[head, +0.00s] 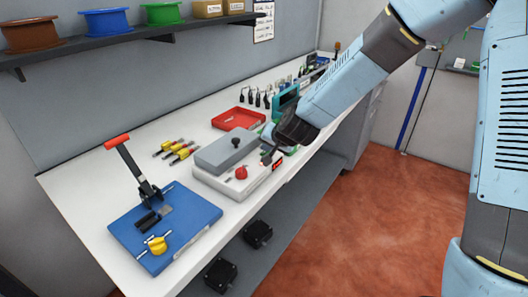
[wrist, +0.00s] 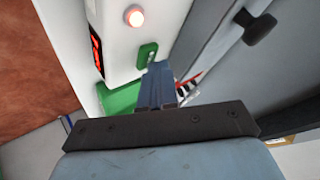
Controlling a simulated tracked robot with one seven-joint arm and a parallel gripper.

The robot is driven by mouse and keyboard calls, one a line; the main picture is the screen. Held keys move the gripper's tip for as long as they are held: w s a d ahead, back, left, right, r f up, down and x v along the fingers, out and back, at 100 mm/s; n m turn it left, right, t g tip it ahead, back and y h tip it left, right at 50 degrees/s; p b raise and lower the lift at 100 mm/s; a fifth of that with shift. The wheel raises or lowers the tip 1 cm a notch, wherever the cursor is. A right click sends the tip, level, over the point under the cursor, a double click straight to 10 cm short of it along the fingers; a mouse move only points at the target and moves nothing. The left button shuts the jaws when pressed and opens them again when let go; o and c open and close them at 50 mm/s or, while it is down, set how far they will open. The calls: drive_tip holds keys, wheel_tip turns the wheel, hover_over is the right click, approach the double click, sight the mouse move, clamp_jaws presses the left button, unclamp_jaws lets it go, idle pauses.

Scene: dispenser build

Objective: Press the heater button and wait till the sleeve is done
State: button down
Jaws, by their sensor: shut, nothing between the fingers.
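The heater (head: 232,186) is a white box with a grey lid (head: 226,150) and a black lid knob (head: 235,142); the lid looks closed. In the wrist view its white panel has a red-lit display (wrist: 96,48), a glowing red lamp (wrist: 134,16) and a small green piece (wrist: 148,52), perhaps the button. My gripper (wrist: 156,68) is shut and empty, its tips at the lower edge of the green piece; I cannot tell whether they touch it. In the head view my gripper (head: 269,152) is at the heater's right end. No sleeve is visible; the display is unreadable.
A blue fixture (head: 190,228) with a red-handled lever is at the near left. Yellow-handled tools (head: 178,150), a red tray (head: 238,119) and a teal device (head: 285,102) lie behind. The bench's front edge is close.

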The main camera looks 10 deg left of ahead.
drive_tip(key=shift+r, duration=0.8)
drive_tip(key=shift+r, duration=2.5)
drive_tip(key=shift+d, duration=0.1)
